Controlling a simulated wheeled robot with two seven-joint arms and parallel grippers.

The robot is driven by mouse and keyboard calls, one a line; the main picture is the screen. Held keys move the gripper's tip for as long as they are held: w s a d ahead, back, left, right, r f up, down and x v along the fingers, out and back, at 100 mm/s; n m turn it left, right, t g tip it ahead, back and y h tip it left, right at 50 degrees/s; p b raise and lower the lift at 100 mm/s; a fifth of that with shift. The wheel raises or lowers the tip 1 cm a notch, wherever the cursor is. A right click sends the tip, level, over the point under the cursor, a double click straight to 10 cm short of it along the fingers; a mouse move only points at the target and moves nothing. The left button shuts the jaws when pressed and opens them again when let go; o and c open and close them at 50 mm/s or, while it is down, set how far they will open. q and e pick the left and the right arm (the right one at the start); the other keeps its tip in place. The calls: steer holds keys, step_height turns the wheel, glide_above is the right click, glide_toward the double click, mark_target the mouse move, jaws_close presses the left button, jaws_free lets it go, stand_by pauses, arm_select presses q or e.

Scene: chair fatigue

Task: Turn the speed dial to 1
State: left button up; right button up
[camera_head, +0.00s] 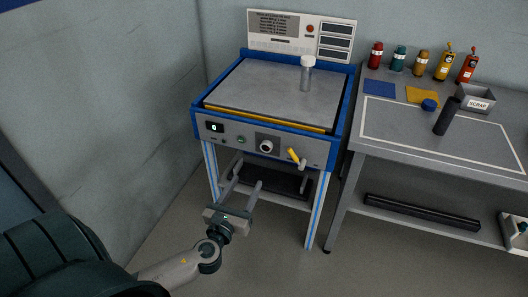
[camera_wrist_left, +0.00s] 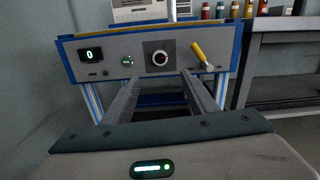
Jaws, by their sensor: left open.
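My left gripper (camera_head: 246,172) is open and empty, in front of and below the panel, apart from the dial. In the left wrist view its two fingers (camera_wrist_left: 158,82) reach toward the panel. My right gripper is not in view.
A green button (camera_head: 241,139) lies left of the dial and a yellow-handled lever (camera_head: 295,157) right of it. A clear, white-capped container (camera_head: 307,74) stands on the machine's top plate. A grey workbench (camera_head: 400,142) with bottles and a scrap bin (camera_head: 478,98) stands to the right.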

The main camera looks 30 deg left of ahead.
arm_select(q)
glide_toward(265, 148)
steer(key=x, duration=0.6)
steer(key=shift+w+p, duration=0.3)
steer(key=shift+w, duration=0.1)
steer(key=shift+w+a, duration=0.2)
steer(key=shift+w, duration=0.35)
steer(key=shift+w+r, duration=0.1)
steer(key=shift+w, duration=0.1)
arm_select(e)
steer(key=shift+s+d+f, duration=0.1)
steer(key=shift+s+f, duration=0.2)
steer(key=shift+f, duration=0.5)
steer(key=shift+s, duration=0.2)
arm_select(q)
steer(key=c, duration=1.1)
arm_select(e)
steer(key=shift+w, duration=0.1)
